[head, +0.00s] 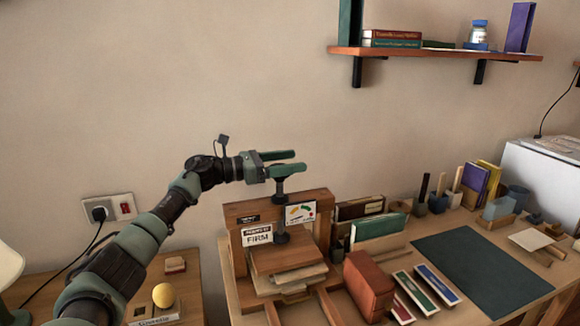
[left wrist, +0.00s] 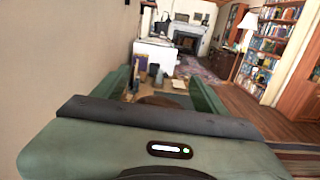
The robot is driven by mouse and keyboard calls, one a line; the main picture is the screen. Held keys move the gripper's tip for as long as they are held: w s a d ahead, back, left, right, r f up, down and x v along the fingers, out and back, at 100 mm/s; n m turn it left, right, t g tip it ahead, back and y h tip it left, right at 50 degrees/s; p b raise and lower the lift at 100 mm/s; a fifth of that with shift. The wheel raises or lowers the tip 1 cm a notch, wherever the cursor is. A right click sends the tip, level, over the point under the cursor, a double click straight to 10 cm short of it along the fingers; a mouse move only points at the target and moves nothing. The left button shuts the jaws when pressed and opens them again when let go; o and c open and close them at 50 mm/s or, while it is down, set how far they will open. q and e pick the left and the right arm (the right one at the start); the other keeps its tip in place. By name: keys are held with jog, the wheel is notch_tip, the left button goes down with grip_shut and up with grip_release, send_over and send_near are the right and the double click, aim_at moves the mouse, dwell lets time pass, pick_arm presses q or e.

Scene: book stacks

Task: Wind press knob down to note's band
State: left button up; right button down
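The book press (head: 237,213) is a wooden frame on the desk with a dark upright screw (head: 280,192) through its top beam. A white note (head: 300,213) with a coloured arc and a pointer is fixed to the beam's right part. My left gripper (head: 287,162) is level at the top of the screw, its green fingers apart. They cover the knob in the head view. In the left wrist view, a brown rounded thing (left wrist: 160,101) shows between the parted fingers; I cannot tell whether they touch it. My right gripper is not in view.
Sheets or boards (head: 290,276) lie under the press's plate, below a "FIRST" sign (head: 257,236). A reddish-brown block (head: 369,286) and upright books (head: 378,226) stand close at the right. A dark mat (head: 482,272) is clear. A shelf (head: 440,53) hangs above right.

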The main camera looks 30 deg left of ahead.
pick_arm(q)
jog(key=shift+f, duration=0.3)
jog(key=shift+s+a+f, duration=0.1)
jog(key=shift+s, duration=0.05)
jog(key=b+v, duration=0.2)
jog(key=v, duration=0.5)
jog(key=shift+s+r, duration=0.15)
jog(key=shift+r, duration=0.1)
jog(key=shift+a, duration=0.1)
